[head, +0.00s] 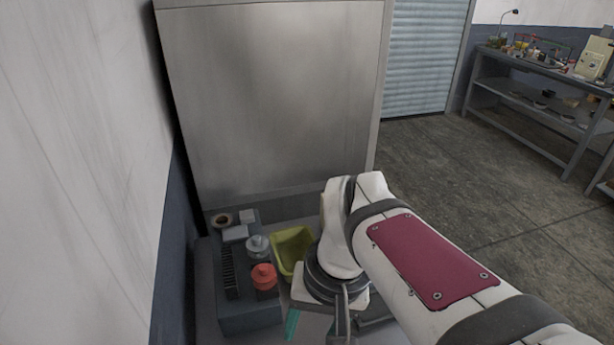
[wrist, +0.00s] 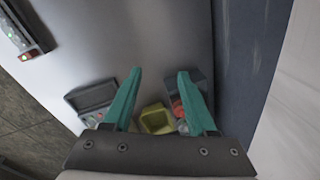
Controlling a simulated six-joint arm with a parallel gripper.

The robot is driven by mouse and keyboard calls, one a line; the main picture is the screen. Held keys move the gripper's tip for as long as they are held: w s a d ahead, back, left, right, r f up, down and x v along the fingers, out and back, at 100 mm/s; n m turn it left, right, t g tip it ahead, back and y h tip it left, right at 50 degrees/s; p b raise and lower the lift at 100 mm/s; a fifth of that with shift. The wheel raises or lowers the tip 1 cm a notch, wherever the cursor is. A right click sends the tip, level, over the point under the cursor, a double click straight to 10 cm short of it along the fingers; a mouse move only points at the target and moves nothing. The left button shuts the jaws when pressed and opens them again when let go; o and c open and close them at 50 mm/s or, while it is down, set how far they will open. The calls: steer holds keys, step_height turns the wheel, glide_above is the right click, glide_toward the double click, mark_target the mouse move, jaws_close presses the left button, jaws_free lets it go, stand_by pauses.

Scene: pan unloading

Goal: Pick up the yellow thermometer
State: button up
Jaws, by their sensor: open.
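I cannot make out a yellow thermometer in either view. The only yellow thing I can tell is a yellow-green bin (head: 281,258), just left of my arm in the head view; it also shows between my fingers in the wrist view (wrist: 157,121). My gripper (wrist: 160,74) has two teal fingers, spread apart with nothing between the tips. In the head view my arm hides most of it, and only a teal part shows low beside the arm. The arm also covers part of the surface right of the bin.
A grey unit (head: 248,318) left of the bin carries a red knob-like piece (head: 264,277), a silver one (head: 257,246) and small parts. A tall metal panel (head: 275,100) stands behind; a wall (head: 80,170) closes the left.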

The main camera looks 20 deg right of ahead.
steer(key=w+d+r+n+t+h, duration=0.1)
steer(key=w+d, duration=0.6)
steer(key=w, duration=0.3)
steer(key=w+d+n+t, duration=0.1)
steer(key=w+d+n, duration=0.1)
steer(key=w+d, duration=0.55)
steer(key=w+d+r+n+t+h, duration=0.1)
steer(key=w+d, duration=0.4)
steer(key=w, duration=0.6)
steer(key=x, duration=1)
steer(key=w+x, duration=0.1)
steer(key=x, duration=0.4)
steer(key=shift+w+f+t, duration=0.15)
steer(key=shift+f+t, duration=0.15)
jaws_close()
